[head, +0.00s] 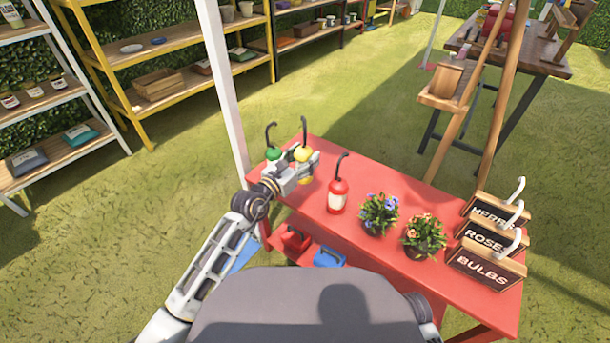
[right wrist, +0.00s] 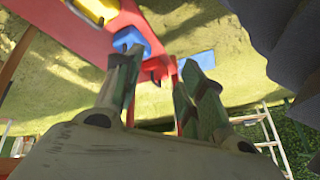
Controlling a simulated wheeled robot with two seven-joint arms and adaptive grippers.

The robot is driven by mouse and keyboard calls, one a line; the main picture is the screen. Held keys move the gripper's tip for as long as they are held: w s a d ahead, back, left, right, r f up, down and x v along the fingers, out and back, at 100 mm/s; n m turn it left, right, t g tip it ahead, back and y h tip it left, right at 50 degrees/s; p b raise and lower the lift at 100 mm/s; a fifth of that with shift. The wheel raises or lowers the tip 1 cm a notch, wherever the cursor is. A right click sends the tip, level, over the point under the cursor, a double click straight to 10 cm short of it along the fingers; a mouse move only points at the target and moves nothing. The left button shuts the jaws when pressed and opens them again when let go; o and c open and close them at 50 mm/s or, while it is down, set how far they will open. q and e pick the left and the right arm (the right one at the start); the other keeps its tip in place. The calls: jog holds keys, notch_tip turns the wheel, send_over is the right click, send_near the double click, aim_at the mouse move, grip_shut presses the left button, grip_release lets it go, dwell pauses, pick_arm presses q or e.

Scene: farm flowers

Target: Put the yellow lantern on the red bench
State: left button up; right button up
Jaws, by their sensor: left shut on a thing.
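The yellow lantern (head: 303,154), with a dark hook-shaped handle on top, is in my left gripper (head: 300,172) in the head view. The gripper is shut on it and hides its middle. It is upright over the left end of the red bench (head: 305,205); I cannot tell whether its base touches the top. A green lantern (head: 274,153) is just left of it, partly hidden by the gripper. A red lantern (head: 337,198) stands on the bench to the right. In the right wrist view my right gripper (right wrist: 158,70) is open and empty, fingers apart.
Flower pots with blue (head: 378,214) and orange (head: 424,236) blooms stand right of the red lantern. Several dark signs (head: 484,262) fill the bench's right end. A red item (head: 296,238) and a blue item (head: 329,257) sit on the lower shelf. A white post (head: 225,90) rises behind the bench.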

pick_arm(q)
jog(key=shift+f+b, duration=0.35)
jog(key=shift+f, duration=0.65)
pick_arm(e)
jog(key=shift+a+f, duration=0.2)
jog(key=shift+f, duration=0.85)
jog(key=shift+t, duration=0.3)
pick_arm(q)
jog(key=shift+f+b, duration=0.3)
jog(key=shift+f, duration=0.25)
jog(key=shift+f+b, duration=0.4)
jog(key=shift+f, duration=0.95)
pick_arm(e)
jog(key=shift+w+a+f+m+t+y, duration=0.1)
jog(key=shift+a+f+m+t+y, duration=0.1)
jog(key=shift+f, duration=0.75)
jog(key=shift+a+f+m+t+y, duration=0.1)
jog(key=shift+a+f+y, duration=0.1)
jog(key=shift+f, duration=0.7)
pick_arm(q)
jog(key=shift+f+b, duration=0.1)
jog(key=shift+b, duration=0.2)
jog(key=o, duration=1.2)
